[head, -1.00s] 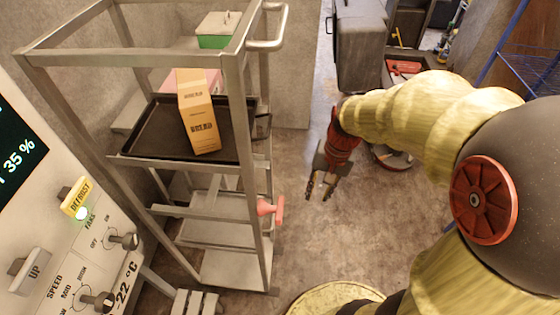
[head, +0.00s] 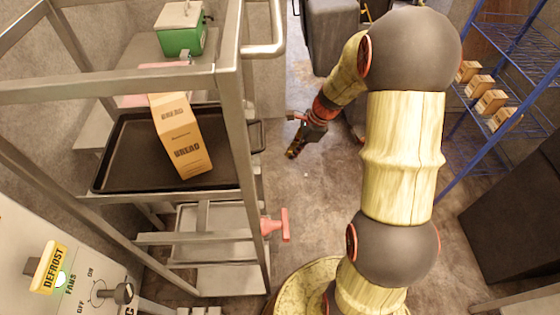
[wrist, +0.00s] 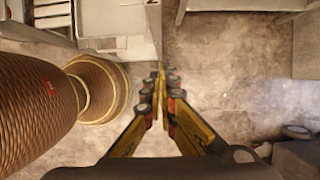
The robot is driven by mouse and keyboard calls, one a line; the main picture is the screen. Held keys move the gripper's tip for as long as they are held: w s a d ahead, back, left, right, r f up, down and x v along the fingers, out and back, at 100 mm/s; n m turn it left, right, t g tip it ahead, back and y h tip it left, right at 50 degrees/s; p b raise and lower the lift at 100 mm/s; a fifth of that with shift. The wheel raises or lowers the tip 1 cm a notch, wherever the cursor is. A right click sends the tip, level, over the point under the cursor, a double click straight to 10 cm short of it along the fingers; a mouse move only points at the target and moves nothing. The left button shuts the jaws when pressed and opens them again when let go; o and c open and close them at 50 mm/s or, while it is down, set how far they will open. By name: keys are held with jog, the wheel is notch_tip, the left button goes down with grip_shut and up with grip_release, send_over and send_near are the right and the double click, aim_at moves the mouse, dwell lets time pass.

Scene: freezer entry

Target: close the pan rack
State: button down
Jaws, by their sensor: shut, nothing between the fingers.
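The pan rack (head: 229,130) is a tall grey metal frame on the left in the head view. A black pan (head: 112,160) sits on its middle level, and a tan bread carton (head: 182,140) lies tilted across the pan. A red handle (head: 278,226) sticks out on the rack's right side, below the pan. My gripper (head: 291,155) is shut and empty, to the right of the rack, apart from it and pointing down toward the floor. In the wrist view the closed fingers (wrist: 161,80) have floor behind them. I cannot tell how far the rack's moving part is open.
A control panel (head: 75,285) with knobs is at lower left. A blue wire shelf (head: 480,95) with small cartons stands at right. Bare floor (head: 300,200) lies between rack and arm.

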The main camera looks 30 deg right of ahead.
jog(key=w+a+f+b, duration=0.2)
jog(key=a+f+b, duration=0.2)
jog(key=a+f, duration=0.3)
jog(key=shift+w+f+b, duration=0.3)
jog(key=shift+w+f, duration=0.1)
jog(key=shift+f, duration=0.45)
jog(key=w+a+p, duration=0.5)
jog(key=a+p, duration=0.1)
jog(key=a, duration=0.6)
jog(key=w+a+p, duration=0.5)
jog(key=a+p, duration=0.1)
jog(key=a, duration=0.7)
jog(key=shift+w, duration=0.25)
jog(key=shift+a, duration=0.1)
